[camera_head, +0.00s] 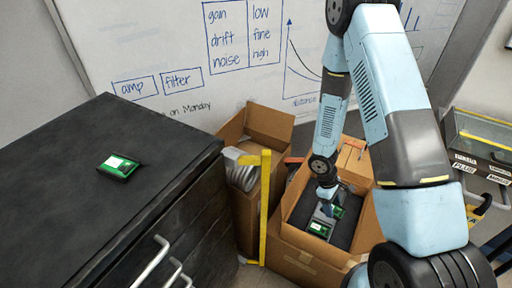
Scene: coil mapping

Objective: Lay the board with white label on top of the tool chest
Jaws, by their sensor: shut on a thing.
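The dark tool chest (60,185) fills the left side, its drawer handles facing right. A green board (118,165) with a pale patch, in a dark frame, lies flat on its top. My gripper (327,209) points down inside an open cardboard box (305,262) right of the chest. It is shut on a green board, but the jaws are small and partly hidden. Two green boards show there: one with a pale patch (318,228) in front of the jaws, and one (337,211) just right of them. I cannot tell which one is held.
Another open box (262,125) stands behind, with a silvery coiled hose (240,170) at its left side. A yellow upright strip (265,205) stands between the chest and my gripper's box. A whiteboard (180,50) is behind. A glass-topped case (482,135) stands at right.

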